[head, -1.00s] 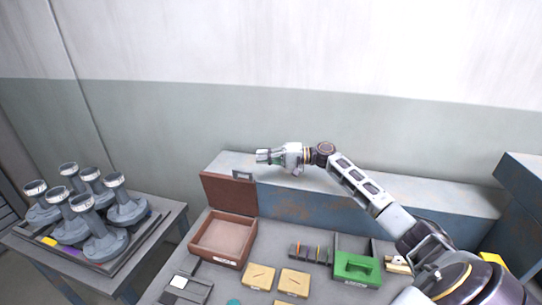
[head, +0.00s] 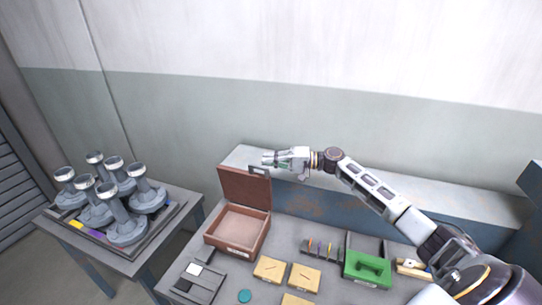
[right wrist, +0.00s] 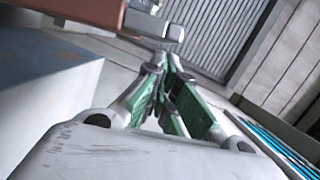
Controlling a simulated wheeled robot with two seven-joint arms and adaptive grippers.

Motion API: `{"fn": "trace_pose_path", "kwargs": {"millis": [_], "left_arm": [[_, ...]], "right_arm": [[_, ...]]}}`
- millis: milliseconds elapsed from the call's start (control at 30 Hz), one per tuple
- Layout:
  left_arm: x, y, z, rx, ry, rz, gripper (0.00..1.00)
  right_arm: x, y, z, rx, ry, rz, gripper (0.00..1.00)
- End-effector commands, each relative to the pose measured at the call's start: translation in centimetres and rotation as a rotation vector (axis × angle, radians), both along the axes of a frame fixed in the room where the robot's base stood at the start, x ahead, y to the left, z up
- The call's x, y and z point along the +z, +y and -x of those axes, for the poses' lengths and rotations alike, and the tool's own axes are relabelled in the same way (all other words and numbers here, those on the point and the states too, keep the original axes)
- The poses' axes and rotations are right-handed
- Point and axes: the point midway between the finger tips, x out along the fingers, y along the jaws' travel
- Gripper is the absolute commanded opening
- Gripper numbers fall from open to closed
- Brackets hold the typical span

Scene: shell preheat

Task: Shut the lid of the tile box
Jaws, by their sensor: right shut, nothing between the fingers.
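The tile box (head: 222,243) is a brown open box at the left of the workbench. Its lid (head: 245,187) stands upright at the back edge, and a dark handle or latch (head: 259,170) shows at the lid's top right. My right gripper (head: 267,158) is shut and empty, just behind and above the lid's top right corner, pointing left. I cannot tell whether it touches the lid. In the right wrist view the closed green-padded fingers (right wrist: 172,70) show, with a red-brown piece, likely the lid (right wrist: 65,12), at upper left. My left gripper is not in view.
A blue-grey ledge (head: 400,180) runs behind the bench. A green case (head: 367,270), yellow tiles (head: 305,277) and a small rack (head: 320,251) lie right of the box. A side table at left holds several grey shell-like pieces (head: 128,229) on a tray.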

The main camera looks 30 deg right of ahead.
Motion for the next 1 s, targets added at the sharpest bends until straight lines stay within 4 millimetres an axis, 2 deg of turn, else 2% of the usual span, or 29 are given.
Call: {"fn": "trace_pose_path", "kwargs": {"millis": [667, 1000], "left_arm": [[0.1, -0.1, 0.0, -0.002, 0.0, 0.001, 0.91], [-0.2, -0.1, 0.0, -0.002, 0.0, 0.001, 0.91]], "right_arm": [[-0.1, 0.5, 0.4, 0.0, -0.004, 0.004, 0.0], [-0.1, 2.5, 0.9, 0.0, -0.048, 0.052, 0.0]]}}
